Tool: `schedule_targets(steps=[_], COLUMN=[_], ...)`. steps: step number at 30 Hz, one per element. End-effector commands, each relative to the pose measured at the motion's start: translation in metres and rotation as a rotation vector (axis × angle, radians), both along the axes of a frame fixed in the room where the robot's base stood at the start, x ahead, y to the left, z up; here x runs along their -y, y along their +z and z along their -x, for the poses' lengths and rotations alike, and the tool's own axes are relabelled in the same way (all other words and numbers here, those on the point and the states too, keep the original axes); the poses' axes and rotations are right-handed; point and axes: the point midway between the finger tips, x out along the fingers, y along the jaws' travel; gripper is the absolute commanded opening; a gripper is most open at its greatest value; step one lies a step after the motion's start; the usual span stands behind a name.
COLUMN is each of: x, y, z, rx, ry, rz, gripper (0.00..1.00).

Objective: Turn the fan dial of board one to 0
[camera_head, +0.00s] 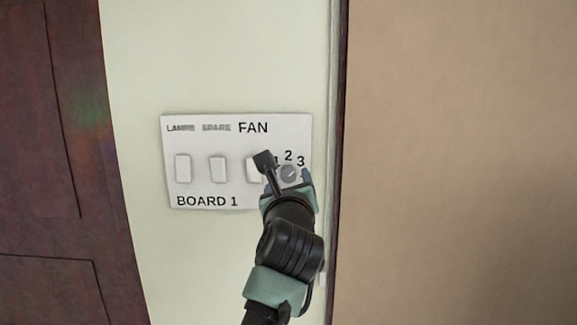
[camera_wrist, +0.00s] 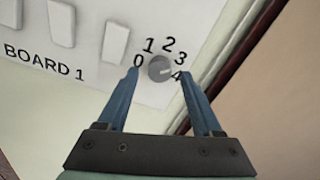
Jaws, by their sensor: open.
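The fan dial is a small round grey knob (camera_head: 289,173) at the right end of the white board one (camera_head: 205,187). In the wrist view the dial (camera_wrist: 158,68) sits between my fingertips, with the digits 0 to 4 around it. Its light mark points to the right, toward the 3 and 4 side; the exact digit is too small to tell. My gripper (camera_wrist: 158,73) is open, one finger on each side of the dial. I cannot tell whether they touch it. In the head view my gripper (camera_head: 290,183) covers the board's lower right part.
Several white rocker switches, including the left one (camera_head: 183,168), sit left of the dial. A dark door frame edge (camera_head: 338,120) runs just right of the board. A dark door (camera_head: 50,150) is at the left. Pale wall (camera_head: 215,60) above the board is clear.

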Motion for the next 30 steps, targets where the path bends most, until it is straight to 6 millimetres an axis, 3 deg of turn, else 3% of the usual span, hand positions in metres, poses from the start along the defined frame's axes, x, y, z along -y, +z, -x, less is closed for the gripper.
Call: schedule_targets(steps=[7, 19, 30], x=[0.0, 0.0, 0.0], y=[0.001, 0.0, 0.0], z=[-0.021, -0.025, -0.025], rx=[-0.001, 0.001, 0.0], ry=[0.0, -0.001, -0.001], rz=[0.001, 0.001, 0.001], gripper=[0.67, 0.67, 0.0])
